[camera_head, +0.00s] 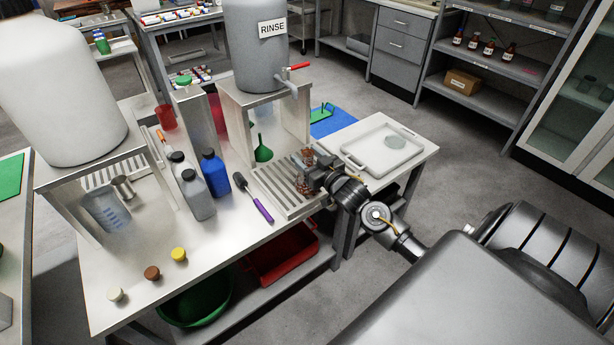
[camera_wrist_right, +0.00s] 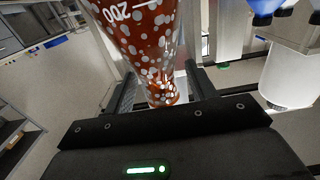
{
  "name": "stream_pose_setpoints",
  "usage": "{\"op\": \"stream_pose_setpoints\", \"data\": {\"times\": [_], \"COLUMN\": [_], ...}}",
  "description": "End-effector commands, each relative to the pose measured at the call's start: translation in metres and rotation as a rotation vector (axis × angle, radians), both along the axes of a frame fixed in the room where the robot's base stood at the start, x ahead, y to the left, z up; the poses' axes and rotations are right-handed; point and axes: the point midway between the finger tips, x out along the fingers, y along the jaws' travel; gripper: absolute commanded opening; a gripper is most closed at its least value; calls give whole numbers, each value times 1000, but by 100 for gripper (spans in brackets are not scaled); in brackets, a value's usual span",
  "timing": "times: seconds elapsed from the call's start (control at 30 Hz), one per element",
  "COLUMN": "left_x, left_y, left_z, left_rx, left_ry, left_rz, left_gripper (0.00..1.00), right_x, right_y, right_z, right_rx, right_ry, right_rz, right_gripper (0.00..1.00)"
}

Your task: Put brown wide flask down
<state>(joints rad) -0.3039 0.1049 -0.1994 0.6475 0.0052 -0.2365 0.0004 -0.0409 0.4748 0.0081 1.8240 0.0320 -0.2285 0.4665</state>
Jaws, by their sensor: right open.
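The brown wide flask (camera_head: 305,187) is at the ribbed metal rack (camera_head: 272,190) beside the RINSE stand; my gripper partly hides it. In the right wrist view the flask (camera_wrist_right: 150,45) is reddish brown, speckled with pale spots, with white volume marks. Its narrower end lies between the two fingers. My right gripper (camera_head: 312,168) is around the flask, with its jaws (camera_wrist_right: 163,92) open and a finger on each side. I cannot tell whether the flask's base touches the rack. My left gripper is not in view.
The grey RINSE tank (camera_head: 253,45) stands on a metal stand (camera_head: 265,97) behind the rack. Grey and blue bottles (camera_head: 215,172) and a purple-handled brush (camera_head: 254,197) are left of it. A white tray (camera_head: 372,163) lies on the right.

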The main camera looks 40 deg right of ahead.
Motion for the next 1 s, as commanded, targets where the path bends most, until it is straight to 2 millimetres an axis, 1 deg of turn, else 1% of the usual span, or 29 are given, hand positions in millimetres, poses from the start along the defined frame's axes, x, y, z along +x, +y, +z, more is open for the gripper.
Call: {"op": "stream_pose_setpoints", "data": {"times": [0.13, 0.17, 0.57, 0.87, 1.0], "left_x": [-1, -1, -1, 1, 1], "left_y": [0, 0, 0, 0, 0], "left_z": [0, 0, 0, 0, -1], "left_rx": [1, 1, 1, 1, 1], "left_ry": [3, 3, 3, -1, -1], "left_rz": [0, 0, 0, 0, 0], "left_gripper": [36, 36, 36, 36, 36], "right_x": [0, 0, 0, 0, 0], "right_y": [0, 0, 0, 0, 0], "right_z": [0, 0, 0, 1, 8], "right_rx": [0, 0, 1, 1, 1], "right_ry": [0, 0, -1, -2, -5], "right_rz": [0, 0, 0, 0, 1], "right_gripper": [56, 53, 1, 0, 0]}}
